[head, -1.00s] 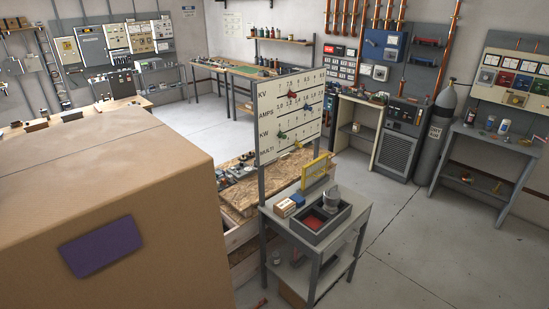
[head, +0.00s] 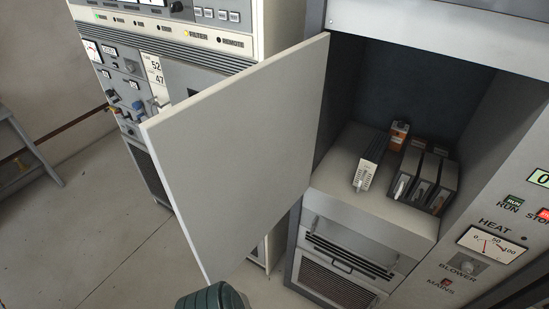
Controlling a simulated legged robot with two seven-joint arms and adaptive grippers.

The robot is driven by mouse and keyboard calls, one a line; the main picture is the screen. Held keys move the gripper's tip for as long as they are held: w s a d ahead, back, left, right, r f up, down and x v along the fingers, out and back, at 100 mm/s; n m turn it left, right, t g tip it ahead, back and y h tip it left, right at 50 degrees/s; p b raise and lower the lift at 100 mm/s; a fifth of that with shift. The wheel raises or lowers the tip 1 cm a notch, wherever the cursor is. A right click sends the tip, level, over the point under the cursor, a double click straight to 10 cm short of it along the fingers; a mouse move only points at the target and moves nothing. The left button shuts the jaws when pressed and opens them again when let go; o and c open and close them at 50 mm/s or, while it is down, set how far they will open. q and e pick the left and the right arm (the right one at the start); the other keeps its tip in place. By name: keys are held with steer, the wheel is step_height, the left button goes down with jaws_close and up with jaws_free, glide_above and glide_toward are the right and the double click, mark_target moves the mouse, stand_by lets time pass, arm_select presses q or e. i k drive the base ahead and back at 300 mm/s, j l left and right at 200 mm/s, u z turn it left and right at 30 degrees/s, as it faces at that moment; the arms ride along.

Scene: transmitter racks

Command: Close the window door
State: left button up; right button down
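The window door (head: 245,150) is a flat, plain light-grey panel in the head view. It stands wide open, swung out to the left of the cabinet opening (head: 400,75). Its hinge side is at the opening's left edge, and its free edge points left towards me. No window pane or handle shows on the face I see. Neither gripper's fingers are in view. A dark green rounded form cut off at the bottom edge, below the door, looks like part of my own arm, but I cannot tell which.
Inside the opening, an orange-and-grey box (head: 399,135), a pale slotted module (head: 370,163) and several dark modules (head: 425,178) sit on a shelf. A panel with a HEAT meter (head: 492,245) is at right. Another rack (head: 170,50) stands behind the door.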

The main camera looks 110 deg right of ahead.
mark_target(231, 159)
steer(key=i+l+z, duration=0.15)
steer(key=z, duration=0.35)
steer(key=i+l+z, duration=0.1)
steer(key=z, duration=0.35)
steer(key=i+z, duration=0.3)
steer(key=z, duration=0.2)
steer(key=i+j+z, duration=0.1)
steer(key=z, duration=0.35)
steer(key=i+j+z, duration=0.15)
steer(key=z, duration=0.35)
steer(key=i+z, duration=0.15)
steer(key=z, duration=0.3)
steer(key=i+z, duration=0.15)
steer(key=z, duration=0.35)
steer(key=i+j+z, duration=0.1)
steer(key=z, duration=0.35)
steer(key=i+j+z, duration=0.1)
steer(key=z, duration=0.4)
steer(key=i+j+z, duration=0.1)
steer(key=z, duration=0.35)
steer(key=i+j+z, duration=0.15)
steer(key=z, duration=0.3)
steer(key=j+z, duration=0.45)
steer(key=i+l, duration=0.05)
